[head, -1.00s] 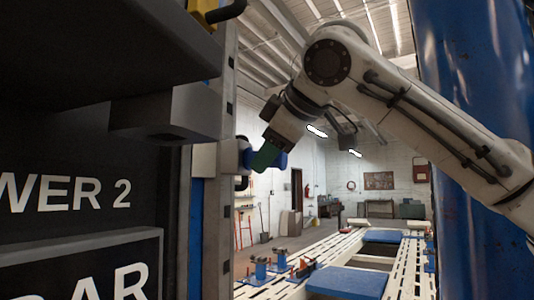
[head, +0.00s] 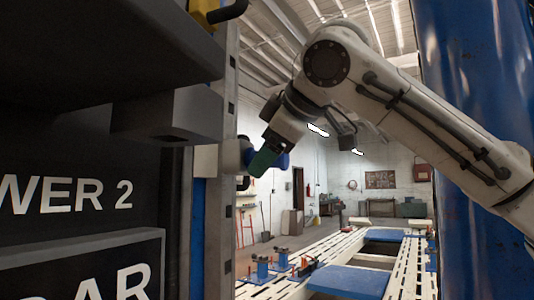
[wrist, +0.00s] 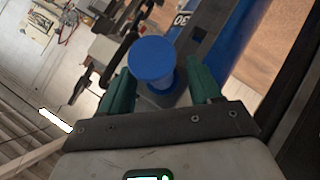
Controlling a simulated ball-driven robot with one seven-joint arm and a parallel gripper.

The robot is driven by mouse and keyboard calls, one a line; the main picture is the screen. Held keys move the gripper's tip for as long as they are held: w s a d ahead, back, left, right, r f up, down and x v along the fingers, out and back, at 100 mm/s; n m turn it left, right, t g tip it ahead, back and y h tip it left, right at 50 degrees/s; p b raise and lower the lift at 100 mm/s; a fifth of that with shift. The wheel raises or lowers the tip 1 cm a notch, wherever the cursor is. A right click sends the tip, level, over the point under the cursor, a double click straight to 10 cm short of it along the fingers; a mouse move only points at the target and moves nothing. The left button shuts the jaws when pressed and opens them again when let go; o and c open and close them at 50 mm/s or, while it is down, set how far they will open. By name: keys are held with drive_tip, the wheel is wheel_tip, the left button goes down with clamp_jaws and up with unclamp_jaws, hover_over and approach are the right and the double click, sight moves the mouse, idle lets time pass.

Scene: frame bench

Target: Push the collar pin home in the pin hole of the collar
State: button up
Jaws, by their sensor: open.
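The collar pin (wrist: 152,60) has a broad, round blue head and a narrower blue stem in the wrist view. Its stem reaches into a grey fitting (wrist: 166,97), which looks like the collar. The pin hole is hidden behind the pin. My gripper (wrist: 160,82) is open, with one green finger on each side of the pin and a visible gap to it. In the head view my gripper (head: 262,161) is beside the upright post, and part of the blue pin (head: 283,160) shows past the green finger. The collar (head: 232,154) is pale grey there.
The steel post (head: 226,230) and dark cabinet (head: 80,190) stand close at the left. A blue column (head: 475,90) stands at the right. Slotted pale rails (head: 410,265) with blue pads (head: 348,281) lie below. There is open air right of the gripper.

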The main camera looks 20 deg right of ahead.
drive_tip(key=v, duration=1)
drive_tip(key=shift+s+r+b, duration=0.25)
drive_tip(key=shift+s+b, duration=0.1)
drive_tip(key=shift+b, duration=0.1)
